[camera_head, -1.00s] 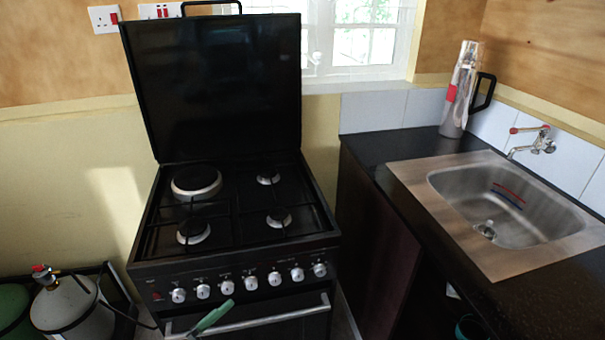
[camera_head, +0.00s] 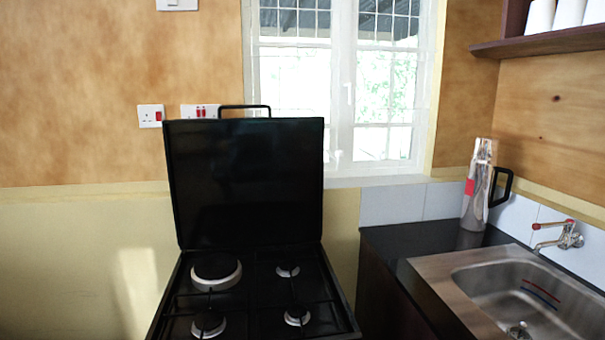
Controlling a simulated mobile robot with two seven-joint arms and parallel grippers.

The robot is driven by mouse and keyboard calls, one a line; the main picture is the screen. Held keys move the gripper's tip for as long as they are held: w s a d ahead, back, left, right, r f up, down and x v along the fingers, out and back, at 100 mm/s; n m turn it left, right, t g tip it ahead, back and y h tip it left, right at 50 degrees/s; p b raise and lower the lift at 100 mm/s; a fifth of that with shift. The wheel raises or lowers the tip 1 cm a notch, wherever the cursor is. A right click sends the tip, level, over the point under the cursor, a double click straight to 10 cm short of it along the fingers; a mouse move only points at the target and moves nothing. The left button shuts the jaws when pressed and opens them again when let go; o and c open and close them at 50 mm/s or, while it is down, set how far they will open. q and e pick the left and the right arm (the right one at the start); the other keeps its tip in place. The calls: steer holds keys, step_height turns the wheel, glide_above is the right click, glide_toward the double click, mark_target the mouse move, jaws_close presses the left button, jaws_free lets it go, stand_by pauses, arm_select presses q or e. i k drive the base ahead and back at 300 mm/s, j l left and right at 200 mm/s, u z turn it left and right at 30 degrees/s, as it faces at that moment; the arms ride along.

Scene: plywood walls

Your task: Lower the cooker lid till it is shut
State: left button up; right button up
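The cooker lid (camera_head: 246,185) is a flat black panel standing upright at the back of the cooker, fully raised. A black loop handle (camera_head: 245,107) rises from its top edge. The black cooker top (camera_head: 258,308) lies in front of and below the lid. Several round burners show under a dark wire grate, with a larger one (camera_head: 216,272) at the back left. The cooker's knobs and front are below the picture. Neither of my grippers is in view.
A dark counter (camera_head: 408,243) with a steel sink (camera_head: 480,290) and tap (camera_head: 562,235) stands to the right. A grey flask (camera_head: 474,205) with a black handle stands at its back. A window (camera_head: 345,90) and sockets (camera_head: 200,111) are behind the lid. A shelf (camera_head: 545,42) hangs upper right.

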mark_target(237, 183)
steer(key=i+u, duration=0.45)
steer(key=i, duration=0.65)
steer(key=k+j+z, duration=0.15)
steer(key=z, duration=0.2)
steer(key=j, duration=0.1)
